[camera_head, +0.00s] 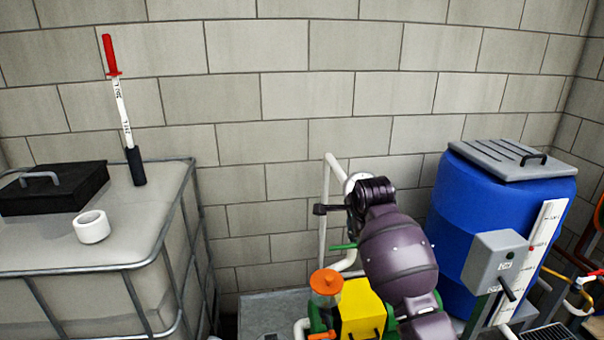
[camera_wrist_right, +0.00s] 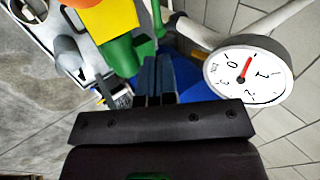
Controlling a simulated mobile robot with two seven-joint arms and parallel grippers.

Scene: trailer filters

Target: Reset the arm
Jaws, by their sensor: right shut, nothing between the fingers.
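My right arm (camera_head: 398,255) rises from the bottom of the head view, bent at a dark wrist joint, in front of the pipework. In the wrist view my right gripper (camera_wrist_right: 156,70) is shut and empty, its two dark fingers side by side. Beyond the fingers are green and blue surfaces; I cannot tell whether the fingertips touch anything. A round white gauge with a red needle (camera_wrist_right: 248,75) is right of the fingers. In the head view the gauge (camera_head: 353,182) is partly hidden by my arm. My left gripper is not in view.
A yellow box (camera_head: 360,308) and an orange knob (camera_head: 326,282) are close beside my right arm. A blue barrel (camera_head: 468,220) with a grey lid stands right. A caged tank (camera_head: 130,245) at left carries a black lid (camera_head: 55,195), white roll (camera_head: 91,227) and red-handled stick (camera_head: 120,95).

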